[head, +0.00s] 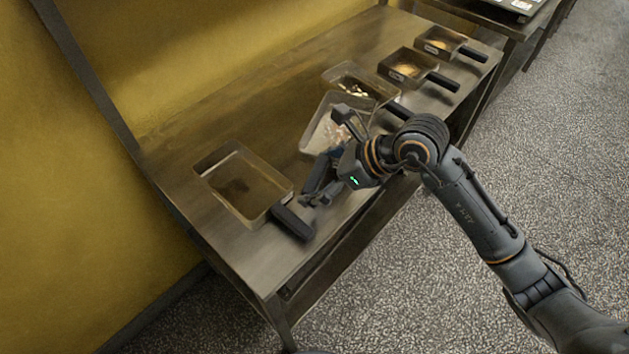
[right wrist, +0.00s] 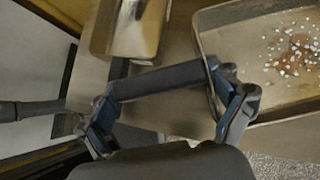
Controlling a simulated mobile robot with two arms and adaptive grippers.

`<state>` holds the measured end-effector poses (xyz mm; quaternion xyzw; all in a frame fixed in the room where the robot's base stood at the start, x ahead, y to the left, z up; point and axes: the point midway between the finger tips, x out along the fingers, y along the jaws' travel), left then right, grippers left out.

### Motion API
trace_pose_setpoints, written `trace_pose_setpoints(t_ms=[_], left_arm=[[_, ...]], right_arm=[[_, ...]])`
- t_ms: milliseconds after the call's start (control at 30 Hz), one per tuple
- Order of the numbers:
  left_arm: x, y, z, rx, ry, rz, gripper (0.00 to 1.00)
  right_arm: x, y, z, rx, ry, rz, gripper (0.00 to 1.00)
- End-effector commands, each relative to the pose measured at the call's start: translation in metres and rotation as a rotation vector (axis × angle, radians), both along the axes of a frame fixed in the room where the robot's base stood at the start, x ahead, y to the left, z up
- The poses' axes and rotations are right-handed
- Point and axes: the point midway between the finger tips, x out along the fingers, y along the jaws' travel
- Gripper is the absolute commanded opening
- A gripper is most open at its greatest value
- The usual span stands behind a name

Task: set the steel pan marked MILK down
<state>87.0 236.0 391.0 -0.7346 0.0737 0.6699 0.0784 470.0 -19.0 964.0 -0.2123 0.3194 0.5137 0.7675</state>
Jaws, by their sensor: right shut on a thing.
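A steel pan (head: 329,127) with pale and brownish bits in it is at the middle of the table. It also shows at the right of the right wrist view (right wrist: 286,55). I take it for the MILK pan, though I cannot read a marking. My right gripper (head: 325,157) is at its near side, shut on it. In the head view the gripper hides its handle. A dark bar (right wrist: 158,79) lies between the fingers in the right wrist view. I cannot tell whether the pan touches the table. My left gripper is not in view.
On the steel table (head: 185,180), a pan (head: 238,183) stands at the near left, its black handle (head: 293,222) close to my lower finger. Another pan (head: 352,82) stands just beyond the held one. Two smaller pans (head: 408,66) (head: 440,40) stand farther back. A yellow wall (head: 90,200) runs behind.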

Motion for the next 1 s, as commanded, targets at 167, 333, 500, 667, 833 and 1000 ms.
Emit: trace_pose_setpoints(t_ms=[167,333,500,667,833,1000], left_arm=[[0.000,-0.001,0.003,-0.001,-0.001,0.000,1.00],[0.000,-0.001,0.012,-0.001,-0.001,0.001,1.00],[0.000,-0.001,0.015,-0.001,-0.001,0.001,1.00],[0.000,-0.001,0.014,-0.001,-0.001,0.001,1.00],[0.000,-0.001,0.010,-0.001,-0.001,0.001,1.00],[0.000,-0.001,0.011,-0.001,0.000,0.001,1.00]], right_arm=[[0.010,0.004,-0.011,0.003,0.000,0.001,0.43],[0.013,0.005,-0.032,0.002,0.005,-0.001,0.43],[0.014,0.005,-0.046,0.002,-0.001,-0.001,0.43],[0.014,0.004,-0.047,0.002,-0.004,0.000,0.43],[0.014,0.004,-0.051,0.001,-0.003,0.000,0.43],[0.014,0.004,-0.050,0.001,0.000,0.000,1.00]])
